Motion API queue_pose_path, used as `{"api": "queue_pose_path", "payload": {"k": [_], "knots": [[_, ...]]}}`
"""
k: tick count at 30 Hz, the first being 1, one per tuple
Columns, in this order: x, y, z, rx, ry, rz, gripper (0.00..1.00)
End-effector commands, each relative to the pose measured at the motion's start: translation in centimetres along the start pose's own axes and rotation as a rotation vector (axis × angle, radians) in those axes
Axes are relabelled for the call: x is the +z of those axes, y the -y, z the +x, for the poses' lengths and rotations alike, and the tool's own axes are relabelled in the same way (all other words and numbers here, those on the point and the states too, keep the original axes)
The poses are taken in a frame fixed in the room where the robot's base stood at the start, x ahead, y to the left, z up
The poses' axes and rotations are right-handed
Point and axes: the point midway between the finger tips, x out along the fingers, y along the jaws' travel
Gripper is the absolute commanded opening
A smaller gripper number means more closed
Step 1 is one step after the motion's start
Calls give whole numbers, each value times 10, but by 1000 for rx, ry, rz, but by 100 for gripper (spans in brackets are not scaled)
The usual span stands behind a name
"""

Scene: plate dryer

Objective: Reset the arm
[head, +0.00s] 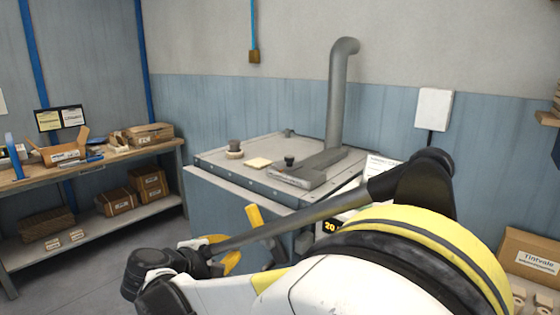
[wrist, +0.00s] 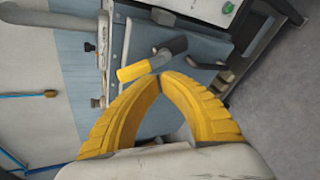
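My gripper (wrist: 160,78) shows in the wrist view with its two yellow fingers curved together and the tips meeting, with nothing seen between them. In the head view my gripper (head: 228,258) is partly hidden behind my arm, in front of the dryer. The plate dryer (head: 225,215) is a blue-grey cabinet with a light top. A yellow handle (wrist: 134,72) with a dark grey part lies just beyond my fingertips in the wrist view; it looks apart from them. The handle (head: 254,216) also shows above my gripper in the head view.
A duct pipe (head: 338,95) rises from the dryer's top, where a few small items lie. A workbench (head: 90,168) with several cartons stands at left. A labelled carton (head: 530,258) is at right. Floor (head: 95,262) is clear between bench and dryer.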

Motion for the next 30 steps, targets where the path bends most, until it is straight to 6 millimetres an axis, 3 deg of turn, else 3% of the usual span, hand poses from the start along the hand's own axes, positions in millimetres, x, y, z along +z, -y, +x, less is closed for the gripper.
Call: {"api": "queue_pose_path", "payload": {"k": [4,8,12,15,21,25,30], "knots": [[71,3,21,-126,-12,142,0],[147,21,31,-269,-27,339,0],[220,54,24,-410,-40,587,0],[263,83,12,-497,-44,780,0],[320,143,-22,-628,-46,1184,0],[334,171,-38,-674,-49,1396,0],[340,188,-48,-700,-54,1544,0]]}}
